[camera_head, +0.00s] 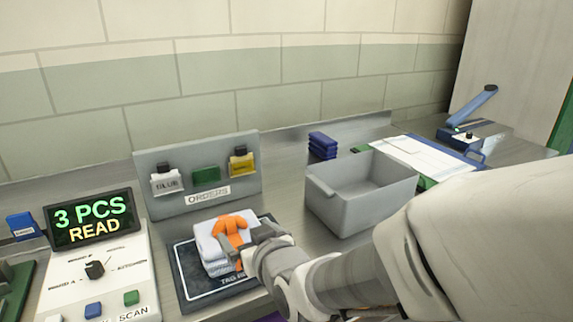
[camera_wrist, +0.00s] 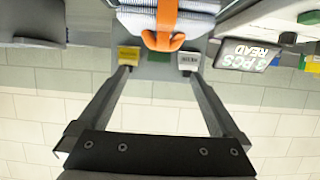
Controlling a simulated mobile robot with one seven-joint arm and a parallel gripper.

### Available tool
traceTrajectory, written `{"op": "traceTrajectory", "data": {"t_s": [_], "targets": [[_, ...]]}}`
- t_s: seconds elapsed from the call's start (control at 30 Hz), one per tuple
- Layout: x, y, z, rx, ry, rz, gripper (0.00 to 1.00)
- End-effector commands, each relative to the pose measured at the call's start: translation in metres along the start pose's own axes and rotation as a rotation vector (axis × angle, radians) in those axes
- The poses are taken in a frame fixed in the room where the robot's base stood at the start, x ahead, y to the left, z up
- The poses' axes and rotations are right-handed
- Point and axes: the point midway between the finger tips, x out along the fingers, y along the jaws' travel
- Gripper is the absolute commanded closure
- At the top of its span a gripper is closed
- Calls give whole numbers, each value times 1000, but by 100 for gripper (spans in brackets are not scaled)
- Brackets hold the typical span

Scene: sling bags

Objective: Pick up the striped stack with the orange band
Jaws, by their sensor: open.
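The striped stack (camera_head: 207,245) is a folded white and grey-blue bundle with an orange band (camera_head: 232,229) tied over its top. It sits on a dark mat (camera_head: 191,286) in the head view. In the wrist view the striped stack (camera_wrist: 198,18) is at the top edge, its orange band (camera_wrist: 167,16) running down to a knot. My gripper (camera_wrist: 160,73) is open and empty, its two fingers spread wide, with the stack beyond the tips. In the head view my gripper (camera_head: 262,236) is at the right side of the stack and partly covers it; contact cannot be told.
A grey bin (camera_head: 346,211) stands right of the mat, with dark blue folded items (camera_head: 322,145) behind it. An orders board (camera_head: 160,208) with coloured tags stands behind the mat. A control box (camera_head: 105,280) with a lit display (camera_head: 92,220) is on the left.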

Motion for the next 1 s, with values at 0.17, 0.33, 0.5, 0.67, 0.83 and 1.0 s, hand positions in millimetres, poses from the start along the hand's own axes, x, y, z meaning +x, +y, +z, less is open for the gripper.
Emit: {"op": "traceTrajectory", "data": {"t_s": [0.17, 0.33, 0.5, 0.67, 0.83, 1.0], "targets": [[6, 0, -3, 1, -5, -1, 0], [26, -1, 3, -1, -2, -3, 0], [53, 0, 3, 1, -2, -2, 0], [79, -1, 3, 0, -2, -2, 0], [100, -1, 3, 0, -1, -3, 0], [108, -1, 2, 0, -1, -3, 0]]}}
